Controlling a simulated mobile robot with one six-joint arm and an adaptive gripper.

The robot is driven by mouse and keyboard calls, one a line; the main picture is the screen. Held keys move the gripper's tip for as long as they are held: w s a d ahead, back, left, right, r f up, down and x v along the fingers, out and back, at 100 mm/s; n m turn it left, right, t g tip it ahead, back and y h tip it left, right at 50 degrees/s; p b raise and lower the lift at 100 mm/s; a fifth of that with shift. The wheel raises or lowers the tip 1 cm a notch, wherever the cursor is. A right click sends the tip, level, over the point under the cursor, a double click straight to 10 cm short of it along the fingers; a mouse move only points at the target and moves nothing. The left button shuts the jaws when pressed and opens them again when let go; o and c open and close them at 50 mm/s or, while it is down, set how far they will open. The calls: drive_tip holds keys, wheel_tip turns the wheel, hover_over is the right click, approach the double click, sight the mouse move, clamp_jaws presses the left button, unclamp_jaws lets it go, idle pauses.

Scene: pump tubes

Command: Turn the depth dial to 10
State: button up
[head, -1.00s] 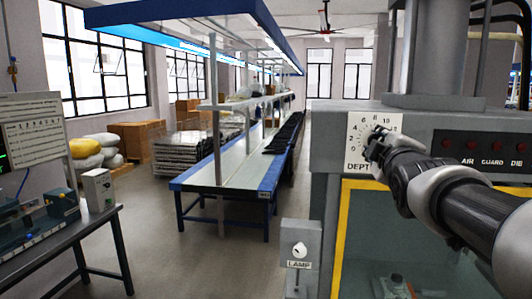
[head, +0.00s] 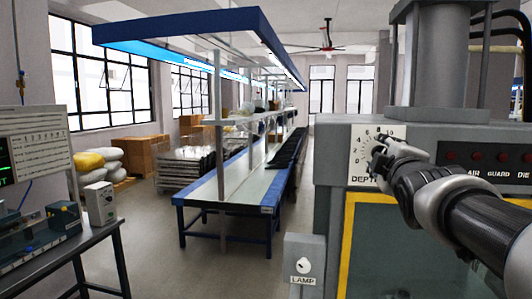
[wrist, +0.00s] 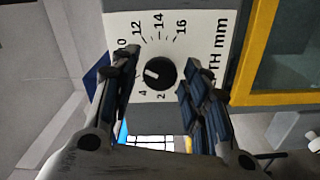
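The depth dial is a round black knob (wrist: 160,73) with a white pointer line, on a white scale plate (wrist: 197,45) marked in mm. In the wrist view the pointer lies toward the left, between the 4 and the 10; the numbers there are hidden behind a finger. My gripper (wrist: 155,95) is open, with one finger on each side of the knob and visible gaps to it. In the head view my gripper (head: 380,152) is in front of the scale plate (head: 362,150) and covers the knob.
The plate is on a grey machine front with red buttons (head: 477,156) to its right and a yellow-framed window (head: 348,240) below. A lamp switch box (head: 304,262) stands at lower left. A long blue workbench (head: 225,188) and a left table (head: 85,245) flank open floor.

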drive_tip(key=shift+o, duration=0.6)
drive_tip(key=shift+s, duration=0.1)
drive_tip(key=v, duration=1.2)
